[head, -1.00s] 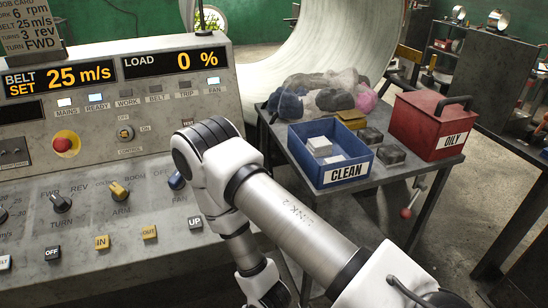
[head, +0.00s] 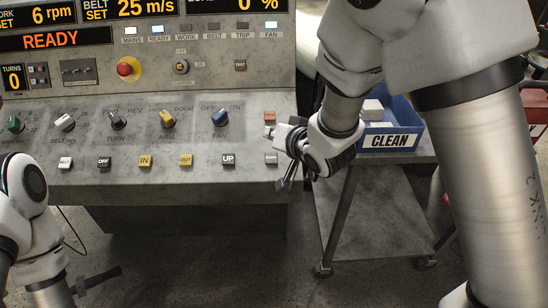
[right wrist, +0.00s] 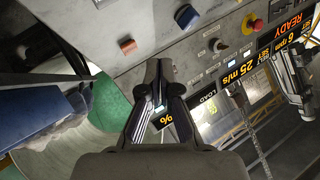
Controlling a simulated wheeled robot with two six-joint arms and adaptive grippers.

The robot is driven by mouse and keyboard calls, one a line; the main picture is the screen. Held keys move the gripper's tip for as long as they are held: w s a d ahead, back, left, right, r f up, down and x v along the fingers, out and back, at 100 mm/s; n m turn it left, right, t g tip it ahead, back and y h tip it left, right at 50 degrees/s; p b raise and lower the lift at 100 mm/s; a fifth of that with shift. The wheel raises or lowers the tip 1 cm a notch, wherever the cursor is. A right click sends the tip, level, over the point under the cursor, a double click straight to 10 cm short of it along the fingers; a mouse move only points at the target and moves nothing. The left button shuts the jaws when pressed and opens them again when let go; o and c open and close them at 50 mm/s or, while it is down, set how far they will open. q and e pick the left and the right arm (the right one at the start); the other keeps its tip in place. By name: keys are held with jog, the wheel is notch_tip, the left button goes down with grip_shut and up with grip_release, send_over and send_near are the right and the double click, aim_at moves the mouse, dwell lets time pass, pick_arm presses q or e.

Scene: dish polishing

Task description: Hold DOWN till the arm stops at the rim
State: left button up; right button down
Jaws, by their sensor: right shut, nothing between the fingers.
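My right gripper (head: 285,160) is shut and empty, close in front of the desk's right end beside that grey button. I cannot tell whether it touches the desk. In the right wrist view the closed fingers (right wrist: 158,68) show with a red button (right wrist: 127,46) and the blue FAN knob (right wrist: 184,17) beyond them. The rim is not recognisable. My left arm shows at lower left, its gripper out of sight.
A blue CLEAN bin (head: 392,141) stands on a metal cart (head: 345,170) right of the desk, behind my right arm. A red emergency button (head: 129,68) sits higher on the panel. The display (head: 52,40) reads READY. Open floor lies before the desk.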

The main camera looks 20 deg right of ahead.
aim_at(273, 163)
jog(key=f+b, duration=0.2)
jog(key=w+f+b, duration=0.1)
jog(key=f+b, duration=0.1)
jog(key=f, duration=0.1)
jog(key=w+d+f+b, duration=0.1)
jog(key=f+b, duration=0.1)
jog(key=f, duration=0.1)
jog(key=shift+w, duration=0.25)
jog(key=shift+w+f+b, duration=0.15)
jog(key=shift+f+b, duration=0.05)
jog(key=shift+b, duration=0.15)
dwell(1.0)
jog(key=shift+w+d+f, duration=0.1)
jog(key=shift+f, duration=0.3)
